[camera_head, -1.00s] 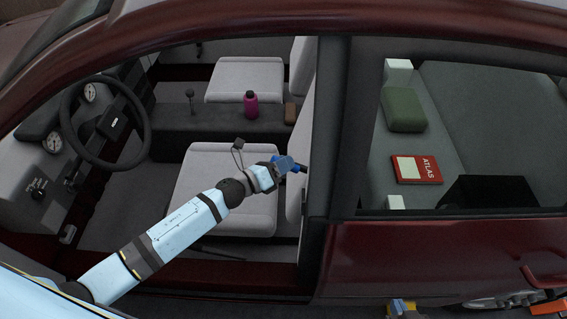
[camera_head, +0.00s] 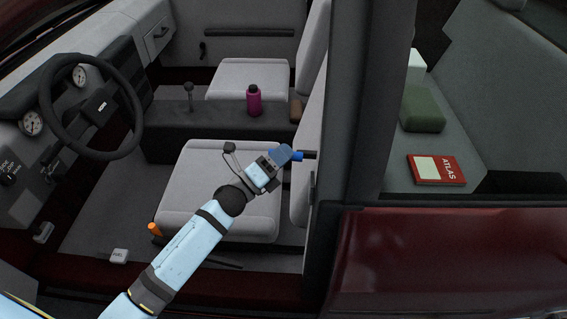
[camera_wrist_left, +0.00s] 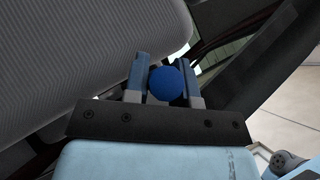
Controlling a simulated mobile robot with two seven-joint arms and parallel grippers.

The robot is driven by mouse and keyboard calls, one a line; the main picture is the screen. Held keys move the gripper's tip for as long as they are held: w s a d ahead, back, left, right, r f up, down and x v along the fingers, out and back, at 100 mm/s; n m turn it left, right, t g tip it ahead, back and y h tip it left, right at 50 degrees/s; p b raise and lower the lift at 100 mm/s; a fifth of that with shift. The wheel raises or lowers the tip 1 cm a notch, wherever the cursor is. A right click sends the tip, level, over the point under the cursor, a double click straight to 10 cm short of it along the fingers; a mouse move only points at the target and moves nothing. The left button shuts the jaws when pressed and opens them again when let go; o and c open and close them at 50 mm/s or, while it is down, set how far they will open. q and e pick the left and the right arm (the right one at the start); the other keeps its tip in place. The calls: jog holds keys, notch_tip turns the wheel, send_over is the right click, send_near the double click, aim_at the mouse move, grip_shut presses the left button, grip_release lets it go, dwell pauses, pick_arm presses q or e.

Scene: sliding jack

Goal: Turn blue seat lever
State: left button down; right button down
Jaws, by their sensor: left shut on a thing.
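The blue seat lever (camera_head: 297,156) is a short dark rod with a blue knob at the side of the front seat's backrest (camera_head: 303,190). My left gripper (camera_head: 283,154) reaches in over the front seat and is shut on the knob. In the left wrist view the round blue knob (camera_wrist_left: 165,83) sits between the two fingers of my left gripper (camera_wrist_left: 163,78). The rod behind the knob is hidden there. My right gripper is not in view.
The front seat cushion (camera_head: 190,195) lies under my left arm. An orange-tipped handle (camera_head: 154,229) stands by its front corner. The dark door pillar (camera_head: 365,100) is close to the right of the lever. The steering wheel (camera_head: 130,95) is at the left.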

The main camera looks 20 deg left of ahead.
pick_arm(q)
jog(key=shift+f+n+t+b, duration=0.3)
jog(key=shift+t+b, duration=0.1)
jog(key=shift+b, duration=0.15)
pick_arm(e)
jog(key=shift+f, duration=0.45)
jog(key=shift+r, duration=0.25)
pick_arm(q)
jog(key=c, duration=0.9)
grip_release()
jog(key=shift+c, duration=0.2)
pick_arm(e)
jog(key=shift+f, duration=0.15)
pick_arm(q)
jog(key=shift+s+a+f, duration=0.1)
jog(key=shift+s+f, duration=0.05)
jog(key=shift+s, duration=0.05)
jog(key=b+v, duration=0.1)
jog(key=v, duration=1.2)
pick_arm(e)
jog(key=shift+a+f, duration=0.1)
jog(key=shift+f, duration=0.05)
pick_arm(q)
jog(key=shift+s+a, duration=0.1)
jog(key=shift+a, duration=0.05)
